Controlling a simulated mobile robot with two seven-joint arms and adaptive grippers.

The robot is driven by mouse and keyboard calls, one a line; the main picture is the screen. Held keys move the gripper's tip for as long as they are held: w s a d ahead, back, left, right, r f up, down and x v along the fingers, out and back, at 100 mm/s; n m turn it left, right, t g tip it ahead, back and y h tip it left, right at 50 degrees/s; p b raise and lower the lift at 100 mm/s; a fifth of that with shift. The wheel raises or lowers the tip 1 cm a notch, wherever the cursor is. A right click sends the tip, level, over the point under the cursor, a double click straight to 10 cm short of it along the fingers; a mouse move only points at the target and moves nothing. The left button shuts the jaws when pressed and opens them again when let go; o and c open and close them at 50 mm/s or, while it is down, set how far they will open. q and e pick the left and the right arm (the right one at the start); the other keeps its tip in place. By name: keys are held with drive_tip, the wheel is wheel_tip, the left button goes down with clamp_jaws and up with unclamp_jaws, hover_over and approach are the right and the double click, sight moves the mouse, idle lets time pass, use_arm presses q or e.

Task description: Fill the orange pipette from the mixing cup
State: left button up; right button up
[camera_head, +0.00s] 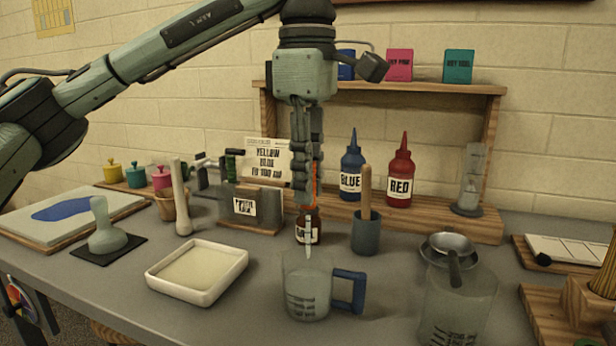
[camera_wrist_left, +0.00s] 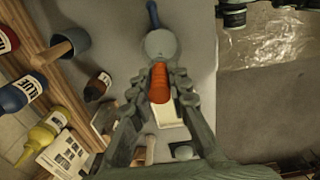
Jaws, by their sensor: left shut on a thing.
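My left gripper (camera_head: 306,180) points down with its fingers shut on the orange pipette (camera_head: 314,188). The orange bulb (camera_wrist_left: 159,83) shows between the fingertips in the left wrist view. The pipette's pale stem hangs upright, and its tip is at about the rim of the mixing cup (camera_head: 306,290), a clear jug with dark markings and a blue handle. I cannot tell how far the tip is inside the cup. The cup also shows beyond the bulb in the left wrist view (camera_wrist_left: 160,44). My right gripper is not in view.
A brown bottle (camera_head: 307,232) stands just behind the cup. A grey pot (camera_head: 366,236) with a wooden stick is behind it to the right. A white tray (camera_head: 198,284) lies to the left, and a large clear jug (camera_head: 462,312) stands to the right.

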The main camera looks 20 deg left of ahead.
use_arm(q)
drive_tip(key=shift+r, duration=2.4)
